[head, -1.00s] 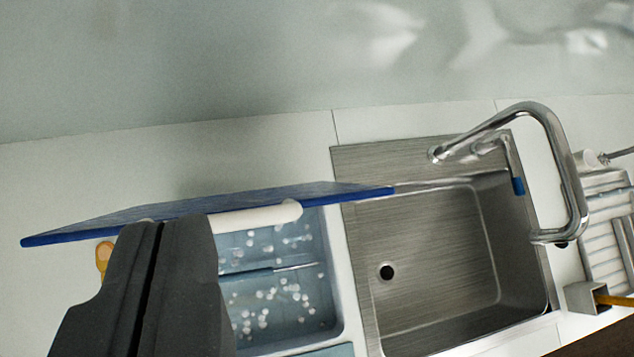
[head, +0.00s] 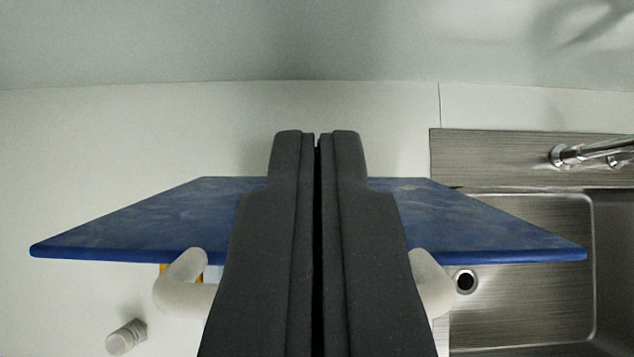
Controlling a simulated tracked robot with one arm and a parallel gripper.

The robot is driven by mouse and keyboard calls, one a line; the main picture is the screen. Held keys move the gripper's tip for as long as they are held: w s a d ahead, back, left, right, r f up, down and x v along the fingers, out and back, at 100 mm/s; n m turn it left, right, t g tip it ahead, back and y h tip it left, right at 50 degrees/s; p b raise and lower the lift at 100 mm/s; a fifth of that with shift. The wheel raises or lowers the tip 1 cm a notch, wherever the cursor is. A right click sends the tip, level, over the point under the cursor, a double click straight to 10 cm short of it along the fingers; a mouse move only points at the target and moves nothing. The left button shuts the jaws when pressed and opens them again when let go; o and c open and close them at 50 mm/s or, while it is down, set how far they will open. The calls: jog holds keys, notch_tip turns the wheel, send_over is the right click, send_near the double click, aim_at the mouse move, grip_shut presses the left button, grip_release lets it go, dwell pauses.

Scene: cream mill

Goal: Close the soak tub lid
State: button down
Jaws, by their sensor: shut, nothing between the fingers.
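I cannot tell whether the fingers touch the lid. The tub itself is hidden behind my gripper and the lid.
A steel sink (head: 540,270) with a drain and a chrome faucet (head: 590,152) lies at the right. A small pale cylinder (head: 126,337) lies at the lower left. An orange item shows partly under the lid. The white counter at the left and back is clear.

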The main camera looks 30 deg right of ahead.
jog(key=shift+s+a+f, duration=0.25)
jog(key=shift+s+f, duration=0.05)
jog(key=shift+s, duration=0.25)
jog(key=shift+s+a+f, duration=0.25)
jog(key=shift+s, duration=0.3)
jog(key=shift+s+f, duration=0.1)
